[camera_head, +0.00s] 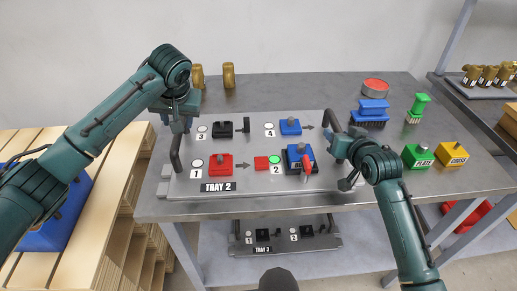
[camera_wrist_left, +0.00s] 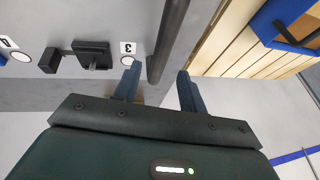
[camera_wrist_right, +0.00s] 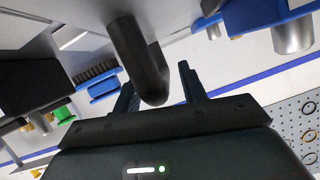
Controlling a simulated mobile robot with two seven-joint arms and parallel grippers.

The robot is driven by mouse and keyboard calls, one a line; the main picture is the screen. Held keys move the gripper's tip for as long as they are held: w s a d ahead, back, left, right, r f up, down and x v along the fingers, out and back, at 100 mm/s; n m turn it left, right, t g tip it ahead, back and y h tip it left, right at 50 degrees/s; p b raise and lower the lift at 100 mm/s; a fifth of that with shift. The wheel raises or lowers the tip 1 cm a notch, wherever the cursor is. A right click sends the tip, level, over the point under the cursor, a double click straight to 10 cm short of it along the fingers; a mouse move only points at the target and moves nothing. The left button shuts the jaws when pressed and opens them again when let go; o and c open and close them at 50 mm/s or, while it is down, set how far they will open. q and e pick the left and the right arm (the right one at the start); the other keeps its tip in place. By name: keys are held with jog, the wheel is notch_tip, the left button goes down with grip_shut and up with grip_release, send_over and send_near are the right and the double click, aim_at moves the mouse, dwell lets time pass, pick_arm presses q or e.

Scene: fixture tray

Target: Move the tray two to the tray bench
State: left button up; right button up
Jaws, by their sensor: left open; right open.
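Tray two (camera_head: 245,186), a light grey plate labelled TRAY 2, lies on the grey metal table. It carries red and blue fixtures, a black fixture and numbered spots. A black bar handle stands at each end. My left gripper (camera_head: 178,128) is open at the left handle (camera_head: 176,155); in the left wrist view the handle (camera_wrist_left: 168,40) passes between the open fingers (camera_wrist_left: 155,88). My right gripper (camera_head: 345,160) is open at the right handle (camera_head: 331,121); in the right wrist view the curved handle (camera_wrist_right: 142,65) lies between the open fingers (camera_wrist_right: 160,90). Neither gripper is closed on a handle.
Tray three (camera_head: 290,245) sits on the shelf below the table. A red round tin (camera_head: 375,86), blue brush (camera_head: 372,110), green brush (camera_head: 419,104), green block (camera_head: 418,157) and yellow block (camera_head: 452,154) stand to the right. Wooden pallets (camera_head: 105,210) are at left.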

jog(key=shift+s, duration=0.2)
pick_arm(q)
jog(key=v, duration=0.5)
pick_arm(e)
jog(key=v, duration=1.1)
jog(key=shift+s+r, duration=0.15)
jog(key=shift+s, duration=0.15)
